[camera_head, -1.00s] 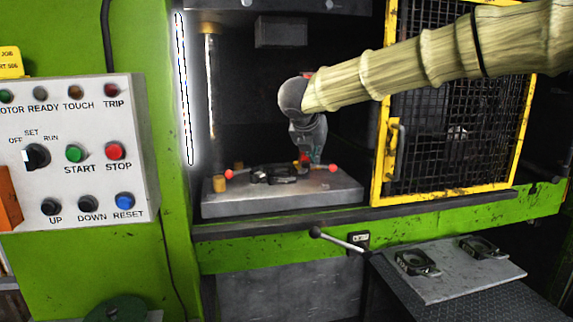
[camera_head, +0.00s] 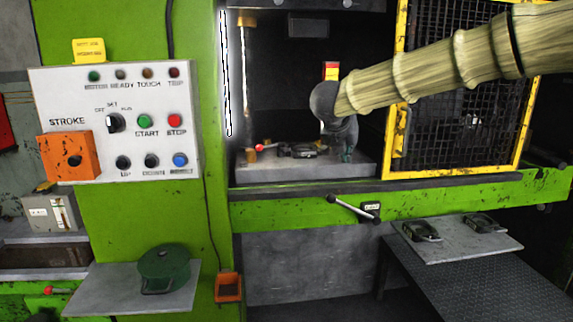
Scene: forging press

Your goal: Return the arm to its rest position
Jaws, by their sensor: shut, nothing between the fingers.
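My arm, in a pale ribbed sleeve, reaches in from the upper right into the open press bay. My gripper (camera_head: 347,156) hangs at its end, pointing down, shut and empty. It is over the right end of the grey die block (camera_head: 300,174) and hides part of it. Whether its fingertips touch the block I cannot tell. A dark forging-like part (camera_head: 300,150) lies on the block, left of the gripper. A red-ended pin (camera_head: 260,148) is at the block's left.
A lever (camera_head: 353,209) juts out below the bay. Two dark parts lie on a grey shelf (camera_head: 455,248) at lower right. The control panel (camera_head: 115,125) is at left, above a green round object (camera_head: 164,268).

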